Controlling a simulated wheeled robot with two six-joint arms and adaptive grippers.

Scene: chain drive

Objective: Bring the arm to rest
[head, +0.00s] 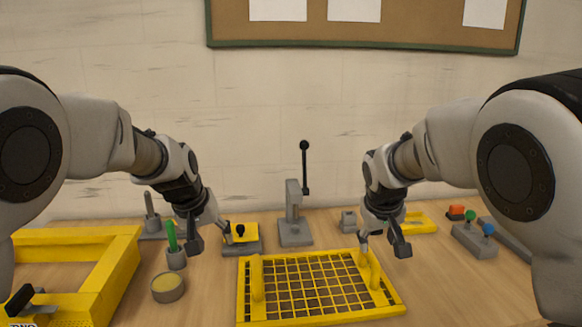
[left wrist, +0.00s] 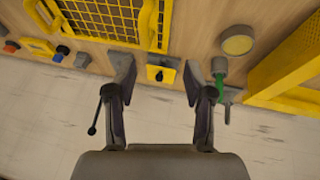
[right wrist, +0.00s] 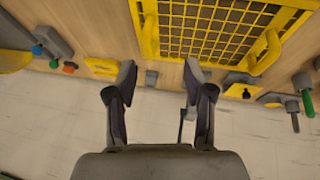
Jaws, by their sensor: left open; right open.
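My left gripper (head: 211,235) hangs above the left part of the bench, close to a small yellow-topped block with a black knob (head: 240,235). In the left wrist view its two fingers (left wrist: 157,85) are apart with nothing between them, and the knob block shows beyond the tips. My right gripper (head: 381,243) hangs above the back right of the yellow-framed grid tray (head: 245,290). In the right wrist view its fingers (right wrist: 157,88) are also apart and empty. Both arms are bent and held up over the bench.
A grey lever press (head: 294,232) stands at the back middle. A yellow frame (head: 110,280) lies at left, beside a round tin (head: 168,288) and a green-handled tool (head: 172,238). A grey box with coloured knobs (head: 474,240) sits at right. The front right bench is clear.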

